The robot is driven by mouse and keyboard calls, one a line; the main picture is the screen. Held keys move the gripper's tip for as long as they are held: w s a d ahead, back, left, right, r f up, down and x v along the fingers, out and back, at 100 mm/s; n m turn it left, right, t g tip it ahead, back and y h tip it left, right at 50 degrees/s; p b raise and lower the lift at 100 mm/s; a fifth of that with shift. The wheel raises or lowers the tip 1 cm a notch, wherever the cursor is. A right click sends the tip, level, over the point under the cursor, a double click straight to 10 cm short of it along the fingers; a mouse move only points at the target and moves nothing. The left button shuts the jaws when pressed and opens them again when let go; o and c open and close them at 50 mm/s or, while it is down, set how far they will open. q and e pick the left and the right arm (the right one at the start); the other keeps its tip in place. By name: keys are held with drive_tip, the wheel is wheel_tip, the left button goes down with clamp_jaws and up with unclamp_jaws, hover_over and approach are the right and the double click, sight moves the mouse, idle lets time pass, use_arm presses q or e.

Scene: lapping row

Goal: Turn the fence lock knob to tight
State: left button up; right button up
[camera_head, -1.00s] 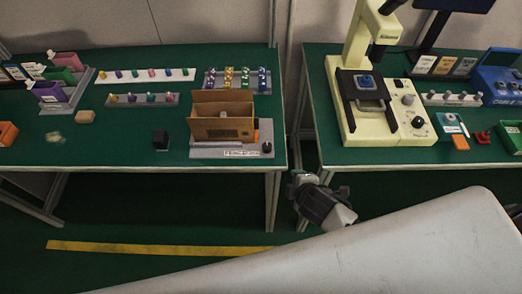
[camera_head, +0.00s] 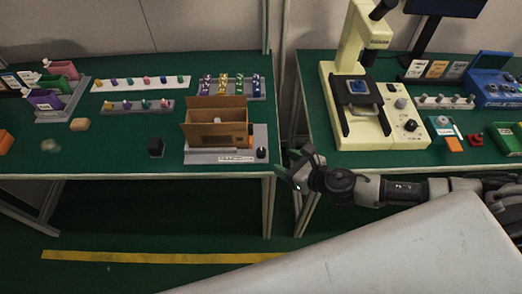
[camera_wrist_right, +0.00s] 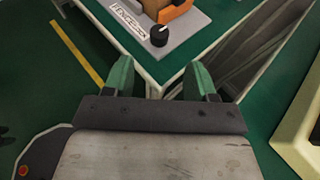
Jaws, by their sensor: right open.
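The fence lock knob (camera_head: 262,153) is a small black knob with a pale mark on top, at the front right corner of the grey fence base (camera_head: 205,157). The base has a label on its front and carries a brown open box-like fence (camera_head: 216,135). In the right wrist view the knob (camera_wrist_right: 159,36) stands ahead of the fingers, apart from them. My right gripper (camera_head: 291,177) is open and empty, just right of the left table's front corner. Its green fingertips show in the wrist view (camera_wrist_right: 160,78). My left gripper is not in view.
A gap separates the left table (camera_head: 100,166) from the right table, which holds a cream microscope-like machine (camera_head: 352,45). Racks of coloured pegs (camera_head: 140,82) stand behind.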

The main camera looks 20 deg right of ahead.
sight(262, 151)
drive_tip(key=x, duration=1)
drive_tip(key=shift+w+a+f, duration=0.1)
drive_tip(key=shift+w+a, duration=0.05)
drive_tip(key=shift+w, duration=0.1)
drive_tip(key=c, duration=0.9)
